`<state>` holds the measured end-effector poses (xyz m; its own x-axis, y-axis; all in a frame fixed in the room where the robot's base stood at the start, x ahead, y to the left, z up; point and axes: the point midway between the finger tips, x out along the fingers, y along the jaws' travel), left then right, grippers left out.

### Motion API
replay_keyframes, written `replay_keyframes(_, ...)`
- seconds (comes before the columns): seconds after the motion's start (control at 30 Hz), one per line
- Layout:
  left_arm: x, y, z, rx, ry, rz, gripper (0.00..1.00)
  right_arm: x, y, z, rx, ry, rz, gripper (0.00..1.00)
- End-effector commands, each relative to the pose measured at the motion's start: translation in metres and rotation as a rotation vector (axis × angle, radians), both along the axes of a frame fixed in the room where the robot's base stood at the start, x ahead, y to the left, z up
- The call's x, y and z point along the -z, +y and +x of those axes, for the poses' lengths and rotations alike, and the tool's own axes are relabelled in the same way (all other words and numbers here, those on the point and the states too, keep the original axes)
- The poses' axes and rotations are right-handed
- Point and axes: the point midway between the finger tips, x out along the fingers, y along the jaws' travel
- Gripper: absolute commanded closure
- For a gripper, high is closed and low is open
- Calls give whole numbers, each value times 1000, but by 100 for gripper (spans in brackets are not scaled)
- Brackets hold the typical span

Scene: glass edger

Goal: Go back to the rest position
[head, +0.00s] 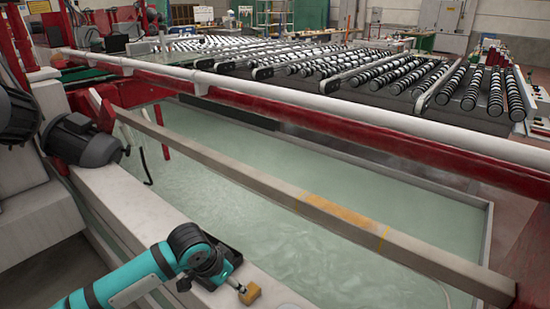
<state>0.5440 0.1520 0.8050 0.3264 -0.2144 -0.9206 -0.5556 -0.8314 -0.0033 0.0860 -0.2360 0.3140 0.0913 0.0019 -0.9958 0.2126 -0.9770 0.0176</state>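My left arm comes in from the bottom left, teal with pale bands. Its wrist end is over the pale ledge of the machine (285,296). The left gripper (228,283) is small and partly hidden by the wrist, and I cannot tell whether its fingers are open or shut. A small tan block (250,293) with a grey metal part beside it is right at the end of the arm; whether it is held or lies on the ledge is unclear. A dark flat tray-like piece (235,256) shows behind the wrist. My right gripper is not in view.
A basin of murky greenish water (290,190) lies beyond the ledge, crossed by a long beige beam (270,190) with a rusty patch. A dark motor (82,140) stands at the left. A red and white rail (330,115) and roller conveyors (390,75) are farther back.

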Motion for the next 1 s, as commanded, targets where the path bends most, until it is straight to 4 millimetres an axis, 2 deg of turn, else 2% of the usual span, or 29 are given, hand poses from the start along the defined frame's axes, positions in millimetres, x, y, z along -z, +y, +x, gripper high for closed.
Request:
replay_keyframes(0.17,25,-37,-44,55,4,-48,39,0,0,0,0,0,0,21)
replay_keyframes(0.23,34,-52,-69,64,-2,-77,39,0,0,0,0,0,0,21)
replay_keyframes(0.37,44,-62,-112,26,-19,-120,39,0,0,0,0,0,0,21)
replay_keyframes(0.47,50,-54,-143,-43,-21,-129,39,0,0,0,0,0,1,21)
replay_keyframes(0.6,57,-31,-179,-150,-11,-109,39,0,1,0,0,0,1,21)
replay_keyframes(1.0,67,35,-256,-372,54,15,39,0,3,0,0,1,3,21)
